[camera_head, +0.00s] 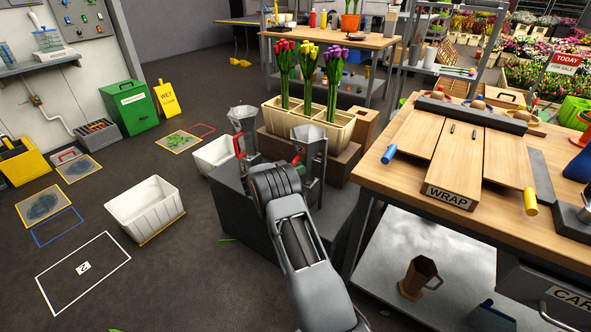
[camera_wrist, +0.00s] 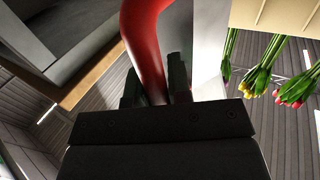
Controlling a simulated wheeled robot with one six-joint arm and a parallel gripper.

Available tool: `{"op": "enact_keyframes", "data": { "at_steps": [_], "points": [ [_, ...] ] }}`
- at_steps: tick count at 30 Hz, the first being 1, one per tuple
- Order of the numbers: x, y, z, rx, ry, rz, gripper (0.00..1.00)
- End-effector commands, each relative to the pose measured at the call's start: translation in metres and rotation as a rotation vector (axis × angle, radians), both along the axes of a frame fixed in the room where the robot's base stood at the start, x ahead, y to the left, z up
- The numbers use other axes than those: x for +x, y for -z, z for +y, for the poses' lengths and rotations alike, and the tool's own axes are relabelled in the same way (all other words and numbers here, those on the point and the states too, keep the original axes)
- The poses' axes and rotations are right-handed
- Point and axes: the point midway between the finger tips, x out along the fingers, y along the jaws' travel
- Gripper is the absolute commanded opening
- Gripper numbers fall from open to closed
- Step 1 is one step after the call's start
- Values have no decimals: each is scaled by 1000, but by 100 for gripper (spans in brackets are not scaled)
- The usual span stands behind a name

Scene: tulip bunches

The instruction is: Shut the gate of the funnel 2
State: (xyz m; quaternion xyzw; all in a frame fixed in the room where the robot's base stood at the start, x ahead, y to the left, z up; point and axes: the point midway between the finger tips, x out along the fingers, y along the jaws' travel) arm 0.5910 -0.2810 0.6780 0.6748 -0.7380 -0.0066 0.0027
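Two grey metal funnels stand side by side on a dark grey stand: a left one (camera_head: 243,122) and a right one (camera_head: 309,148). No number shows on either, so I cannot tell which is funnel 2. The left one has a red handle (camera_head: 239,146). My gripper (camera_head: 290,170) is at the right funnel, seen from behind, and my arm hides much of its lower part. In the wrist view a curved red handle (camera_wrist: 146,40) runs down between the two dark fingertips of my gripper (camera_wrist: 155,88), which appear closed on it from both sides.
A cream divided bin (camera_head: 285,116) with pink, yellow and purple tulips stands behind the funnels. A wooden workbench (camera_head: 385,178) marked WRAP is close on the right. White crates (camera_head: 146,210) stand on the left floor, where there is free room.

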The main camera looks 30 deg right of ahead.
Motion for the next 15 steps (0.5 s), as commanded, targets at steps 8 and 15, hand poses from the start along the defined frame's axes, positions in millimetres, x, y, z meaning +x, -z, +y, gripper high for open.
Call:
{"op": "enact_keyframes", "data": {
  "at_steps": [8, 15],
  "points": [
    [11, -3, 14, -5, -10, -4, 27],
    [18, -1, 29, -3, -7, -4, 27]
  ]
}}
